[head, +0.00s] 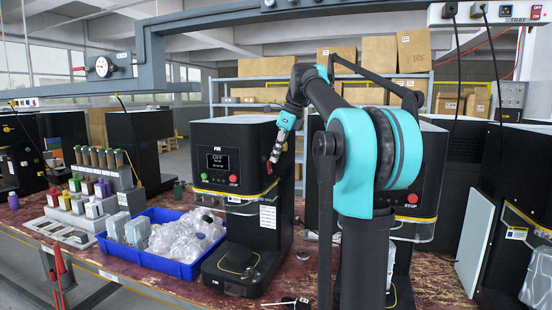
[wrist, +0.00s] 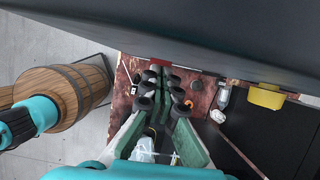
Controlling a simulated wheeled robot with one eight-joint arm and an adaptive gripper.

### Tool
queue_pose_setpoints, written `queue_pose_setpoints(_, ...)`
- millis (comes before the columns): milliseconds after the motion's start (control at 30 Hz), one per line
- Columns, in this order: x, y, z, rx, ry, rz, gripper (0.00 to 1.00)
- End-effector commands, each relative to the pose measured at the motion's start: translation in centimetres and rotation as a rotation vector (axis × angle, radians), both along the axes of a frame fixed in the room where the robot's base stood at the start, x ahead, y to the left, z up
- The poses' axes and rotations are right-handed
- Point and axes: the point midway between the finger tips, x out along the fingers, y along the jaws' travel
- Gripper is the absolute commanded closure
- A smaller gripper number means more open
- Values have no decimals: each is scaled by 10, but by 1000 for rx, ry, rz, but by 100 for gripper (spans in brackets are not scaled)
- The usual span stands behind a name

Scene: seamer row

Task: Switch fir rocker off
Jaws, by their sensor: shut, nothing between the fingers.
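The black seamer labelled FIR (head: 213,215) stands on the bench in the middle of the head view. Its front screen (head: 217,160) shows large letters that read OFF, with a green button and a red stop button below. A small red part (head: 269,168) shows at the machine's right side, right by my fingertips; it looks like the rocker, but its position is not readable. My gripper (head: 275,157) is shut and empty, pointing down beside that side. In the wrist view the closed fingers (wrist: 160,88) end close to a red patch (wrist: 153,67) below a dark panel; contact cannot be told.
A blue bin (head: 165,257) of clear bagged items stands left of the FIR machine. Bottle racks (head: 95,200) are further left. Another black machine with a stop button (head: 412,198) stands right, partly behind my arm. A wooden barrel (wrist: 65,95) shows in the wrist view.

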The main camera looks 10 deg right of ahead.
Motion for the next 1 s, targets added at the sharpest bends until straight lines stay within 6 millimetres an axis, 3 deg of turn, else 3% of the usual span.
queue_pose_setpoints(533,-1,-2,7,0,0,0,100)
queue_pose_setpoints(800,-9,-29,12,-1,0,2,100)
queue_pose_setpoints(1000,-11,-33,52,0,0,6,100)
